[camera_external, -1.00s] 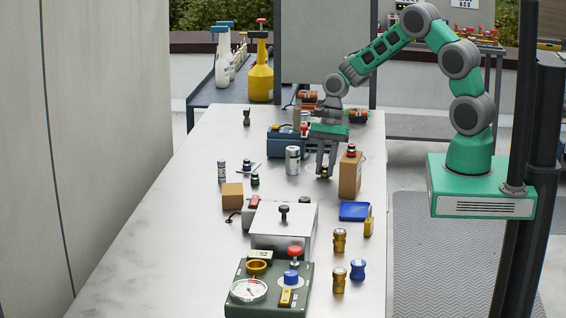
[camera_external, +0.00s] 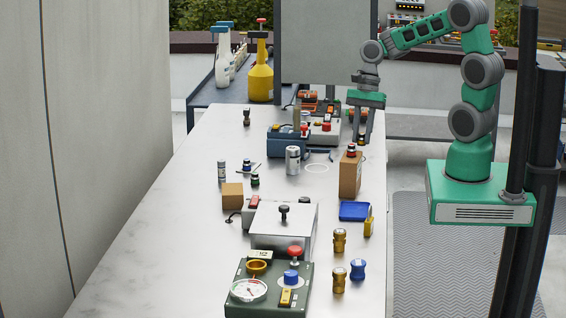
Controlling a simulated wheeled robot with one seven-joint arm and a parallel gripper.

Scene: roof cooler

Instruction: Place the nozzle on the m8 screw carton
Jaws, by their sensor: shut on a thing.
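My gripper (camera_external: 362,140) is shut, pointing down, at the upper right of the table just behind the tall brown carton (camera_external: 349,177). The nozzle is in its jaws, but it is too small and too covered to make out clearly. A small dark piece with a red top (camera_external: 351,150) stands on the tall carton, close to my fingertips in the picture. A smaller brown carton (camera_external: 232,196) sits further left on the table. I cannot read which carton is the m8 screw one.
A silver can (camera_external: 293,160) and a blue case (camera_external: 286,141) stand left of my gripper. A blue tray (camera_external: 354,211) lies in front of the tall carton. A metal box (camera_external: 283,226) and a green gauge unit (camera_external: 268,289) fill the front.

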